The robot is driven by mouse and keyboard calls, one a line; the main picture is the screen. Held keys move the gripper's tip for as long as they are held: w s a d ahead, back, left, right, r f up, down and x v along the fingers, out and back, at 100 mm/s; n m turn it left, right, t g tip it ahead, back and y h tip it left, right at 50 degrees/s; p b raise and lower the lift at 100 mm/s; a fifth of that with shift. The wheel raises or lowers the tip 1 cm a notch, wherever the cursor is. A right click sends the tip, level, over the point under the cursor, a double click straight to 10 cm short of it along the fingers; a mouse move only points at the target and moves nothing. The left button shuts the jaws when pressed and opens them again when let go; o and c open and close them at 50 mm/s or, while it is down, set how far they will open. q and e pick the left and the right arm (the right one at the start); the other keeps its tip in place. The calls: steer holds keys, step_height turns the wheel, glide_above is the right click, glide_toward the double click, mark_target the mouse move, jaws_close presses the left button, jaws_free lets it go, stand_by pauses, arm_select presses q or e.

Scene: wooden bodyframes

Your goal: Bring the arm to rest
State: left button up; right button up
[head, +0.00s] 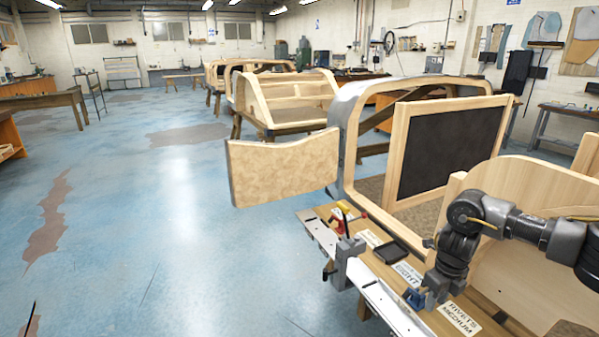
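My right arm comes in from the right over the workbench (375,290). Its dark grey forearm bends down at the elbow-like joint, and my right gripper (424,297) points down close to the bench top. A small blue item (413,298) is at the fingertips; I cannot tell whether it is held or only beside them. The fingers are too small to tell open from shut. My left gripper is not in view.
A wooden bodyframe (398,155) with a dark panel (450,145) stands behind the bench. A grey vise (346,264), a black tray (390,253), a red and yellow tool (341,217) and a "RIVETS MEDIUM" label (459,319) are near the gripper. The blue floor at left is clear.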

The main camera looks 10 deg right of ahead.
steer(key=s+a+f+m+t+y, duration=0.1)
steer(key=a+f+y, duration=0.15)
steer(key=a, duration=0.65)
steer(key=a+f+m+t+y, duration=0.1)
steer(key=a+f, duration=0.3)
steer(key=a, duration=0.5)
steer(key=s+a+f+m+t+y, duration=0.1)
steer(key=a+f, duration=0.3)
steer(key=a, duration=0.4)
steer(key=s+a+r+m+t+y, duration=0.1)
steer(key=s+a+r+m+t, duration=0.15)
steer(key=a+m, duration=0.3)
steer(key=s+a+r+m+t+y, duration=0.1)
steer(key=s+a+m+t, duration=0.15)
steer(key=a+m, duration=0.35)
steer(key=s+d+f+m+g+h, duration=0.2)
steer(key=s+d+f+m+h, duration=0.1)
steer(key=s+d+m, duration=0.7)
steer(key=s+d+f+m+g+h, duration=0.2)
steer(key=s+d+f+m+h, duration=0.15)
steer(key=s+d+m, duration=0.7)
step_height(320, 180, down, 27)
steer(key=s+a+m+g, duration=0.1)
steer(key=s+m+g, duration=0.1)
steer(key=s, duration=0.1)
steer(key=s+d+f+g, duration=0.1)
steer(key=s+d+f, duration=0.1)
steer(key=s+f, duration=1.2)
steer(key=shift+s+d, duration=0.2)
steer(key=shift+s, duration=0.6)
